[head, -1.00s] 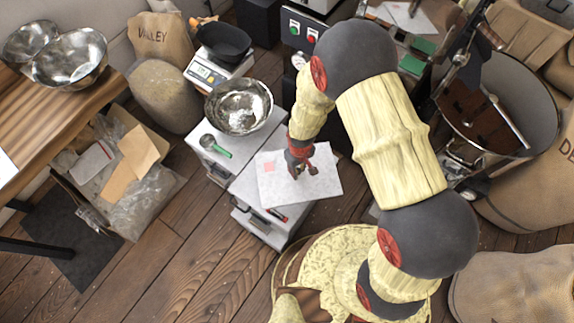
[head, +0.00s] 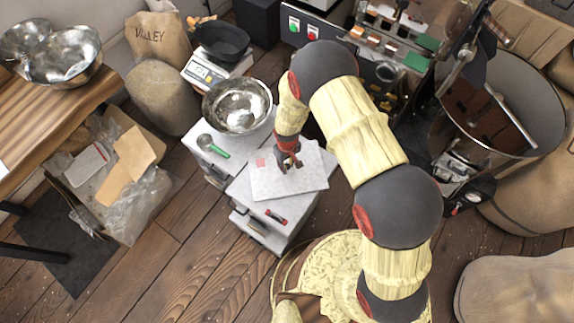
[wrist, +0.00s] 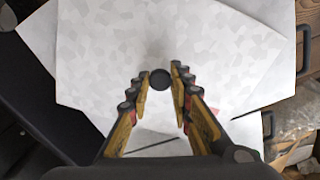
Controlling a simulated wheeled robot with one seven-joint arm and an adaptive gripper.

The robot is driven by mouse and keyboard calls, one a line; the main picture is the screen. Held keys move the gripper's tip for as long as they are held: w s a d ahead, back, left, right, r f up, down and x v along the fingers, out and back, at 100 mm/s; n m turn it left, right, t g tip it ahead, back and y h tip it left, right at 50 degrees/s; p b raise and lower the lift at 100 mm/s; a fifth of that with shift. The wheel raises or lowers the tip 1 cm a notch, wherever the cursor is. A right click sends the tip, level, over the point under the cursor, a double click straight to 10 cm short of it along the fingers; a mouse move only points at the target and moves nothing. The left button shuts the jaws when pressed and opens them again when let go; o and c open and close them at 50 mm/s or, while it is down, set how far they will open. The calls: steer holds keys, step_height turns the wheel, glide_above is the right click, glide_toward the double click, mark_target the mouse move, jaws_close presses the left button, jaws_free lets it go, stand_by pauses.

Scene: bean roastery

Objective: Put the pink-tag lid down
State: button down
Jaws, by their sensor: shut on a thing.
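The pink-tag lid (head: 300,181) is a thin, pale speckled panel with a pink patch near its left corner. In the head view it lies roughly flat over the right part of the grey cabinet (head: 238,187). My gripper (head: 288,166) is above it, pointing down. In the wrist view my gripper (wrist: 160,78) is shut on the lid's round black knob (wrist: 160,80), and the lid (wrist: 205,45) spreads out beyond the fingers. I cannot tell whether the lid's underside touches the cabinet top.
A metal bowl (head: 238,106) and a green-handled scoop (head: 214,147) are on the cabinet's left part. A scale with a black pan (head: 223,40) stands behind. A large roaster drum (head: 545,75) is at right.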

steer(key=shift+f, duration=0.1)
steer(key=c, duration=1.6)
jaws_free()
steer(key=w+d+r+m+t+p, duration=0.15)
steer(key=d+r, duration=0.35)
steer(key=r, duration=1.5)
steer(key=d+r+m+t+p, duration=0.15)
steer(key=d+r, duration=0.35)
steer(key=r, duration=1.6)
steer(key=s+d+r+m+t, duration=0.1)
steer(key=s+d+r, duration=0.3)
steer(key=s+r, duration=0.1)
steer(key=s+d+r+m, duration=0.2)
steer(key=s+d+r, duration=0.2)
steer(key=s+r, duration=0.2)
steer(key=s+d+r+m+t, duration=0.1)
steer(key=s+d+r, duration=0.3)
steer(key=s, duration=0.3)
steer(key=shift+s+d+r+t+p, duration=0.15)
steer(key=shift+s+r+p, duration=0.05)
steer(key=shift+r, duration=0.25)
steer(key=shift+s+d+r+t+p, duration=0.15)
steer(key=shift+s+r, duration=0.05)
steer(key=shift+r, duration=0.25)
